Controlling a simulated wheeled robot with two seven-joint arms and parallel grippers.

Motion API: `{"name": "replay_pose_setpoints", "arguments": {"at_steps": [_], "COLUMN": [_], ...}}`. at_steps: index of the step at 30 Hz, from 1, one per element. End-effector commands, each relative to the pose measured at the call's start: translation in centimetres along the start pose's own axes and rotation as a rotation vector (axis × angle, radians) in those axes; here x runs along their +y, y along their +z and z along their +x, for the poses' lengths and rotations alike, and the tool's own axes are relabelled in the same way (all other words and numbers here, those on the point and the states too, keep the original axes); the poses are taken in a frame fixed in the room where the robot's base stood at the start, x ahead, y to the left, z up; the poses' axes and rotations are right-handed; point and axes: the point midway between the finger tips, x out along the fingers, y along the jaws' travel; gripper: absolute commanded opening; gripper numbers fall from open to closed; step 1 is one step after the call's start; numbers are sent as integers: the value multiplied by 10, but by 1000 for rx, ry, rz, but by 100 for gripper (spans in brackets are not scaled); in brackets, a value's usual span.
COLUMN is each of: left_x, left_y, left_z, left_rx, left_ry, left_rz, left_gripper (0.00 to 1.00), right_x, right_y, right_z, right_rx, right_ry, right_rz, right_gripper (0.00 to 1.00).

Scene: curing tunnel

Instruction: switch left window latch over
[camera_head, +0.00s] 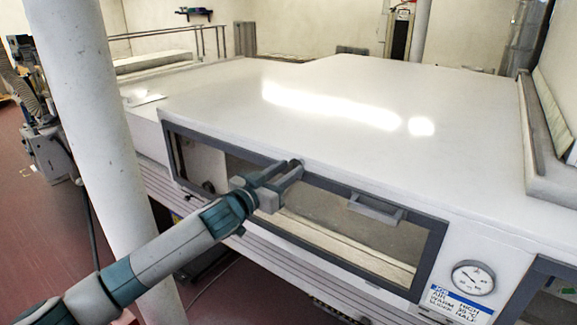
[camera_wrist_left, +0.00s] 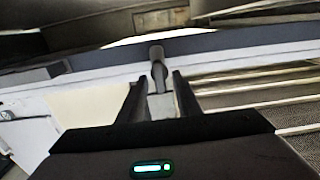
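The window (camera_head: 345,232) is a long glazed panel with a dark grey frame in the front of the white tunnel housing. The left window latch (camera_wrist_left: 157,64) is a small grey knob with a short lever on the frame's top bar. In the head view my left gripper's fingers mostly cover it. My left gripper (camera_head: 284,173) is at the top bar of the window. In the left wrist view its two dark fingers (camera_wrist_left: 158,84) stand apart, one each side of the latch lever, with gaps showing. My right gripper is not in view.
A grey bar handle (camera_head: 376,208) sticks out of the window frame to the right. A round gauge (camera_head: 473,278) and a blue-white label (camera_head: 458,303) are further right. A thick white post (camera_head: 95,130) stands at the left. The housing top (camera_head: 330,110) is clear.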

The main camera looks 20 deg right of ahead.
Motion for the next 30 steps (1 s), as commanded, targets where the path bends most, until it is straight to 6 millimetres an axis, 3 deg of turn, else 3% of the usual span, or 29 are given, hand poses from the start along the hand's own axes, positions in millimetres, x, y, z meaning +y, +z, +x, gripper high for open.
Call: {"name": "replay_pose_setpoints", "arguments": {"at_steps": [13,14,18,30], "left_x": [0,0,0,0], "left_y": [0,0,0,0], "left_z": [7,7,7,7], "left_rx": [0,0,0,0], "left_ry": [1,1,1,0], "left_rz": [0,0,0,29], "left_gripper": [31,29,0,0], "right_x": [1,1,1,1], "right_y": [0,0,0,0], "right_z": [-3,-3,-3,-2], "right_rx": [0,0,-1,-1], "right_ry": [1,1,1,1], "right_rz": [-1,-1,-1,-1], "right_gripper": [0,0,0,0]}}
